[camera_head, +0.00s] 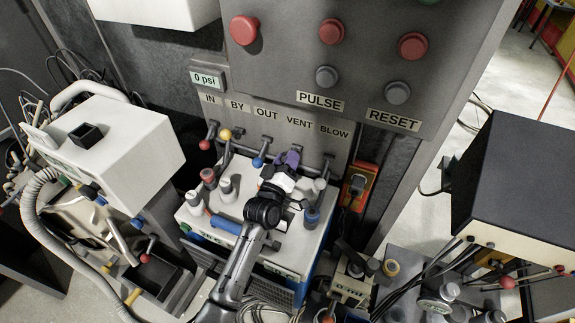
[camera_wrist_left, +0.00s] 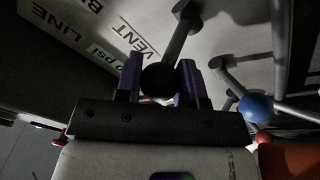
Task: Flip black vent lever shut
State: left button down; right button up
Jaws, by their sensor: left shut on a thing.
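The black vent lever belongs to the row of valve levers under the labelled grey panel (camera_head: 290,127). In the left wrist view its round black knob (camera_wrist_left: 159,79) sits between the purple fingers of my left gripper (camera_wrist_left: 160,70), and its grey stem (camera_wrist_left: 177,42) runs up to the pivot beside the VENT label. In the head view my left gripper (camera_head: 287,159) is below the VENT label, shut on the knob. The fingers and wrist hide most of the lever in the head view. My right gripper is not in view.
The blue-knobbed OUT lever (camera_head: 259,161) is close on the left, with the yellow (camera_head: 225,134) and red (camera_head: 204,145) levers farther left. The BLOW lever (camera_head: 327,163) is close on the right. A white-topped unit (camera_head: 195,215) with bottles stands below.

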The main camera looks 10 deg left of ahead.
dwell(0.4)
pick_arm(q)
jog(key=c, duration=0.7)
grip_release()
jog(key=shift+f, duration=0.1)
jog(key=shift+s, duration=0.15)
jog(key=shift+s+a, duration=0.15)
jog(key=shift+s, duration=0.1)
jog(key=shift+f+p+v, duration=0.2)
jog(key=shift+p+v, duration=2.2)
jog(key=shift+v, duration=4.1)
jog(key=shift+c, duration=0.4)
